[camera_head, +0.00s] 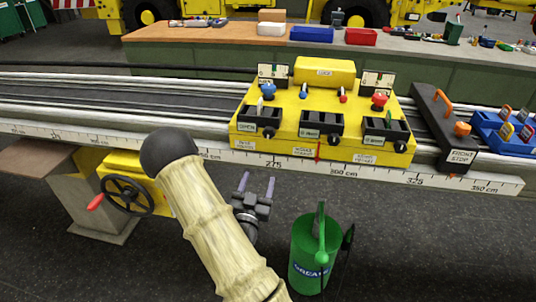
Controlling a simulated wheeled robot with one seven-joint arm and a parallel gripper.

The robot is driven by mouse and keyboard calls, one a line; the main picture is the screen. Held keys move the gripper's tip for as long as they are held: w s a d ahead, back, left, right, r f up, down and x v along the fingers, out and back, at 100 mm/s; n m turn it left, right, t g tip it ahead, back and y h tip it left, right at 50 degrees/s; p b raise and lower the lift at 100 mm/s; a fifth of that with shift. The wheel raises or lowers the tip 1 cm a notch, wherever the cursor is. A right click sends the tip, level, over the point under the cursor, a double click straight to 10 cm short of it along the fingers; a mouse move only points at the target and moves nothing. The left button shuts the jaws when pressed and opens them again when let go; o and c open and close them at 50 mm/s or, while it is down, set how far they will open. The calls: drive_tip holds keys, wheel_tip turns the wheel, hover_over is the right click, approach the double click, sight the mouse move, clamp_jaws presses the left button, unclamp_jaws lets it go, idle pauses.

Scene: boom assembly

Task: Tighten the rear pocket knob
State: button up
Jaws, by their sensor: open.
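A yellow carriage (325,110) sits on the long rail. Three black pockets line its front face, each with a small dark round knob near its lower right: a left knob (269,132), a middle knob (334,140) and a right knob (400,146). The small labels are too blurred to tell me which pocket is the rear one. How tight each knob is does not show. My gripper (256,184) is open and empty, its two fingers pointing up the picture. In the picture it is below the carriage's left part, apart from all knobs.
A black stop block (443,125) with an orange knob stands right of the carriage, beside a blue tray (508,132). A black handwheel (127,195) with a red handle is at left. A green grease can (309,262) stands right of my arm. A workbench (190,40) runs behind.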

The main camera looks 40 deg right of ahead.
drive_tip(key=shift+s+a+f+n+t+h+b, duration=0.25)
drive_tip(key=shift+n+t+h, duration=0.1)
drive_tip(key=shift+t, duration=0.15)
drive_tip(key=shift+s+a+f+n+t+h+b, duration=0.15)
drive_tip(key=shift+s+n+t+h+b, duration=0.15)
drive_tip(key=shift+t, duration=0.2)
drive_tip(key=shift+w+d+f+b, duration=0.1)
drive_tip(key=shift+w+d+b, duration=0.1)
drive_tip(key=shift+b, duration=0.25)
drive_tip(key=b, duration=0.5)
approach(268, 136)
drive_tip(key=x, duration=0.9)
drive_tip(key=shift+w+d, duration=0.1)
drive_tip(key=shift+d, duration=0.1)
